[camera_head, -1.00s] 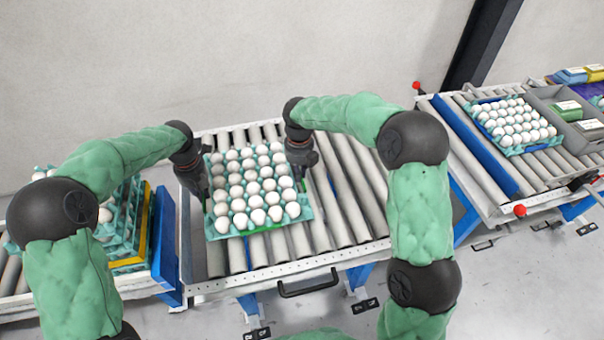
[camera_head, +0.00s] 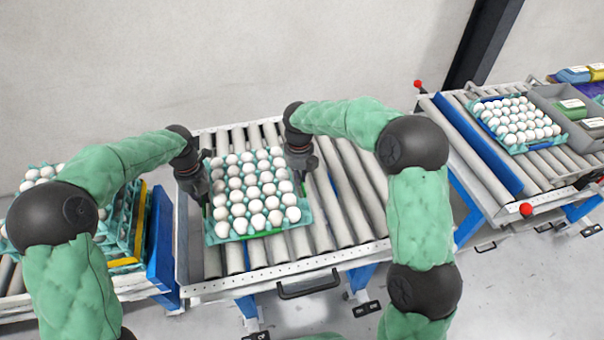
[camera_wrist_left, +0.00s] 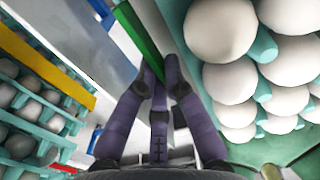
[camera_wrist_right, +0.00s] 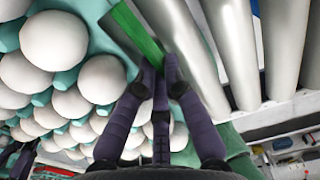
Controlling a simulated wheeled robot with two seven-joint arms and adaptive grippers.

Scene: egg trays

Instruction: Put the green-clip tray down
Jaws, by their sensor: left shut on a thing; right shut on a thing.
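A teal tray (camera_head: 222,237) full of white eggs is over the middle roller conveyor, between my two grippers. My left gripper (camera_head: 203,199) is at its left side, shut on a green clip (camera_wrist_left: 140,40). My right gripper (camera_head: 302,178) is at its right side, shut on another green clip (camera_wrist_right: 138,35). A green strip also shows along the tray's front edge in the head view. The tray looks about level and low over the rollers. Whether its underside touches them is hidden.
The middle conveyor's rollers (camera_head: 352,190) are bare right of the tray. Stacked egg trays (camera_head: 128,230) with a yellow layer stand at the left beside a blue panel (camera_head: 163,240). Another egg tray (camera_head: 520,146) sits on the right conveyor, near grey bins (camera_head: 568,107).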

